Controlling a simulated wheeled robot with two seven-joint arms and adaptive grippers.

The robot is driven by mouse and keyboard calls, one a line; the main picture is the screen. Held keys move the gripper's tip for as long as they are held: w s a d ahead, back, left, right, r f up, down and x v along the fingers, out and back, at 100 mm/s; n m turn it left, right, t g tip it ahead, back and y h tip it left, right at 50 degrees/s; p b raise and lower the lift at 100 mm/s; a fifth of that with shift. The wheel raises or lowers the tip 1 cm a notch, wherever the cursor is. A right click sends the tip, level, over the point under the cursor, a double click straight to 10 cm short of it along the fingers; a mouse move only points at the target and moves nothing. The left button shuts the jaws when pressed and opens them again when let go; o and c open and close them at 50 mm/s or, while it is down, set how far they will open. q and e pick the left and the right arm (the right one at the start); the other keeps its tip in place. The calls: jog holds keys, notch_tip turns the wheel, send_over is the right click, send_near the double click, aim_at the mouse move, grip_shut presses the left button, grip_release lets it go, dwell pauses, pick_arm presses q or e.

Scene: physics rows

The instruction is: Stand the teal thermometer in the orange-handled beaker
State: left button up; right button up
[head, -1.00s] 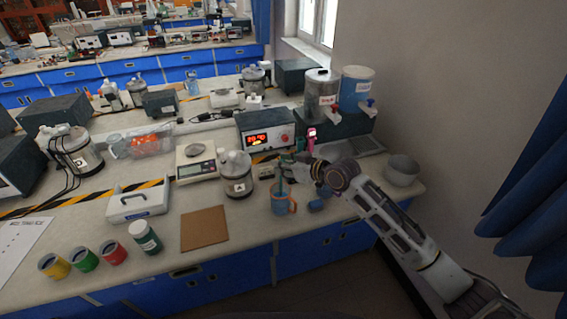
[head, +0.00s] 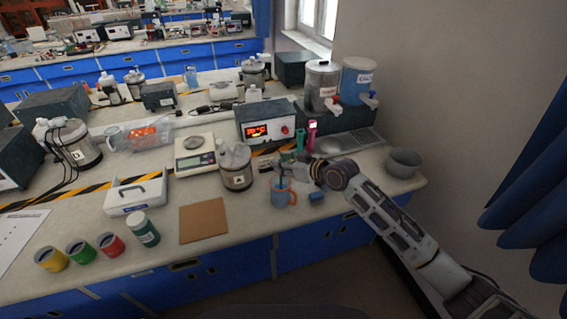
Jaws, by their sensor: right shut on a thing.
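The blue beaker with the orange handle (head: 291,197) stands upright near the front edge of the bench. My right gripper (head: 284,169) is just above the beaker's rim, shut on the teal thermometer (head: 281,180). The thermometer is thin and looks roughly upright, with its lower part at or inside the beaker's mouth. The fingers hide its upper part, and I cannot tell whether its tip touches the bottom. My left gripper is not in view.
A small blue block (head: 317,196) lies right of the beaker. A lidded jar (head: 236,168) and a brown mat (head: 203,221) are to its left. Green (head: 300,139) and pink (head: 312,136) upright items stand behind my gripper. A grey bowl (head: 404,163) sits at the right.

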dwell(0.3)
jog(key=o, duration=1)
jog(key=shift+o, duration=0.2)
jog(key=v, duration=1.2)
jog(key=shift+s+f, duration=0.1)
dwell(1.1)
